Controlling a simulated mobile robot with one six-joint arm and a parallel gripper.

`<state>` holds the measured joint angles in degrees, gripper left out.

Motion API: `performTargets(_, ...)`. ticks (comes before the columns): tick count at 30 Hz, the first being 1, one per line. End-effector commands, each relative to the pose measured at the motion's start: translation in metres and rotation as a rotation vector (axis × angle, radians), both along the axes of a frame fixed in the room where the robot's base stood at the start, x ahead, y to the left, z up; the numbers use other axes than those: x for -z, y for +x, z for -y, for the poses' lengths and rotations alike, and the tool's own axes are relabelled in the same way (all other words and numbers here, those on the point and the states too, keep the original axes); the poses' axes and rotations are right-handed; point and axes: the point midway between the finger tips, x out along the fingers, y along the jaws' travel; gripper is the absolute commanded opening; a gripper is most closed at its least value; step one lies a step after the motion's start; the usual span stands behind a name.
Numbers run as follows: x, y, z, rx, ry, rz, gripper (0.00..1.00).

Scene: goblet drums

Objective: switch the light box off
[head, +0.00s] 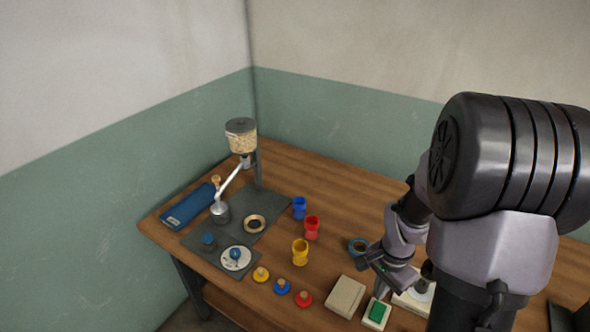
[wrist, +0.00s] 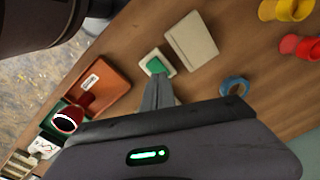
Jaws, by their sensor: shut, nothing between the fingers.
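A small white switch box with a green rocker (head: 377,312) stands at the table's front edge. It also shows in the wrist view (wrist: 156,65). A plain cream box (head: 345,296) lies just beside it, also in the wrist view (wrist: 192,40); I see no glow on it and cannot tell which of the two is the light box. My gripper (head: 379,294) is shut and empty, pointing down close to the green rocker. In the wrist view my gripper's fingertips (wrist: 158,80) overlap the rocker's near edge; I cannot tell whether they touch it.
A blue ring (head: 358,245) lies behind the switch. Yellow (head: 300,252), red (head: 312,228) and blue (head: 299,208) goblet drums stand further left, with several coloured knobbed pieces in front. A hopper stand (head: 241,135) is at the back left. A red-brown box (wrist: 100,88) lies near the switch.

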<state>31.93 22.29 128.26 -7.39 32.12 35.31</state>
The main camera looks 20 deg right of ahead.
Motion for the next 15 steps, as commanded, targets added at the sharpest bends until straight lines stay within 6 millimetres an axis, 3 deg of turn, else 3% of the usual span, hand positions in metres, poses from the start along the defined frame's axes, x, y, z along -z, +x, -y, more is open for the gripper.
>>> performTargets(3, -0.072, 0.015, -0.056, -0.216, -0.043, 0.128, 0.0)
performTargets(7, -0.146, -0.008, -0.139, -0.524, -0.072, 0.295, 0.0)
performTargets(9, -0.17, -0.03, -0.175, -0.669, -0.08, 0.378, 0.0)
performTargets(12, -0.188, -0.058, -0.209, -0.824, -0.085, 0.468, 0.0)
performTargets(15, -0.195, -0.075, -0.224, -0.907, -0.086, 0.517, 0.0)
